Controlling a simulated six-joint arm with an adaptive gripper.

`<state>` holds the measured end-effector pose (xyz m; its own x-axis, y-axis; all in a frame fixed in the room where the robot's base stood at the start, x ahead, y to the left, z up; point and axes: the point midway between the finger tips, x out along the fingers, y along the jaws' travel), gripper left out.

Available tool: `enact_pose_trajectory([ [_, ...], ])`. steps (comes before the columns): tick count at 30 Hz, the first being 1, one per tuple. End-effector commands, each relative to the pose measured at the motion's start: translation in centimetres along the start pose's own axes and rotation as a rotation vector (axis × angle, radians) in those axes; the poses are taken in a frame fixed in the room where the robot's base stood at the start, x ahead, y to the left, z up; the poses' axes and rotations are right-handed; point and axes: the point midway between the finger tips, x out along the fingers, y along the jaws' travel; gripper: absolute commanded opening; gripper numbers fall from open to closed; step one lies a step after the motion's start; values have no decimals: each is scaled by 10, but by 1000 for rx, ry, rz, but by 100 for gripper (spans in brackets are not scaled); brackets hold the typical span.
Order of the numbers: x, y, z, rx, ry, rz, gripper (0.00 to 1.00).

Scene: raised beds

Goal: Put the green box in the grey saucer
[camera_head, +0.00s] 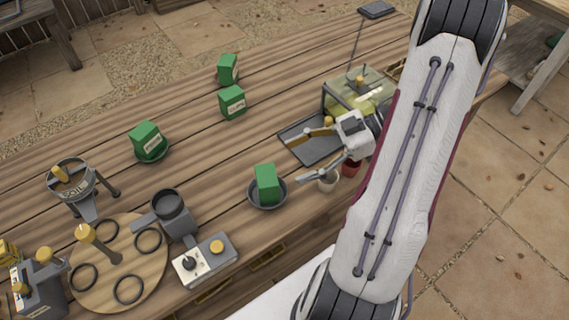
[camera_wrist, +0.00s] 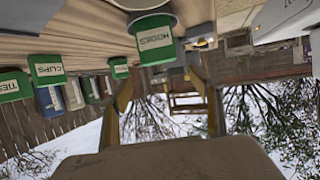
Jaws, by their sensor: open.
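Several green boxes are on the wooden table. One green box (camera_head: 267,183) stands in a dark grey saucer (camera_head: 283,199) near the front edge; in the wrist view, this box (camera_wrist: 155,38) reads HOOKS and appears upside down with its saucer (camera_wrist: 172,10). Two more, one labelled CLIPS (camera_head: 232,103) and one farther back (camera_head: 228,69), stand on bare wood. My gripper (camera_head: 297,161) is open and empty, just right of the box in the grey saucer, fingers pointing toward it, apart from it.
A dark tray (camera_head: 308,150) and a glass case (camera_head: 370,92) lie behind my gripper. A round board (camera_head: 120,265) with rings, a grey-white device (camera_head: 205,260) and a stand (camera_head: 75,180) fill the left front.

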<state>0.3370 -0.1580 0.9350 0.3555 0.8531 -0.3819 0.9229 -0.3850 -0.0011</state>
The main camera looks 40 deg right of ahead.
Motion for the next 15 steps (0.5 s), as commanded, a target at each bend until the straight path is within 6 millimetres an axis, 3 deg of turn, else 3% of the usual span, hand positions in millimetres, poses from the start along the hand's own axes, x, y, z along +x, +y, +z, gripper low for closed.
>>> enact_pose_trajectory([
  [6,-22,1,0,-1,-1,2,65],
  [15,-29,0,0,0,0,-1,65],
])
